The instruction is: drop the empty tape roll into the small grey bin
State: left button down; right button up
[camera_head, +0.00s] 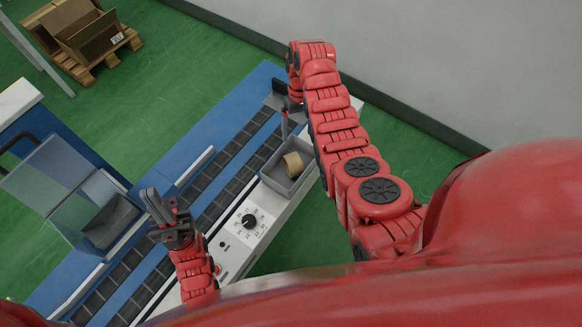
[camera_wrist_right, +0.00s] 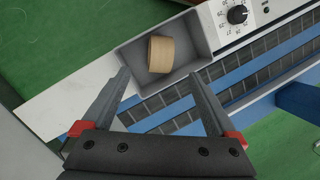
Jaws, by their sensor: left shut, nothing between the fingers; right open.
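The tan tape roll (camera_head: 292,164) lies inside the small grey bin (camera_head: 297,191) on the machine's pale side panel. In the right wrist view the roll (camera_wrist_right: 161,54) rests inside the grey bin (camera_wrist_right: 204,47), near its middle. My right gripper (camera_wrist_right: 160,75) is open, with its two fingers apart in front of the bin and nothing between them. In the head view my right gripper (camera_head: 284,122) is beyond the bin, partly hidden by my arm. My left gripper (camera_head: 151,194) is shut and empty, to the left of the control panel.
A blue conveyor with dark rollers (camera_head: 213,187) runs beside the panel with a black knob (camera_head: 249,221). A clear-sided guard (camera_head: 75,177) stands at the left. A pallet with cardboard boxes (camera_head: 90,37) sits on the green floor at the back left. A grey wall (camera_head: 430,60) is at right.

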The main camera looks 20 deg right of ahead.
jog(key=p+v, duration=0.2)
jog(key=v, duration=0.7)
jog(key=shift+r, duration=0.4)
jog(key=shift+w+d, duration=0.1)
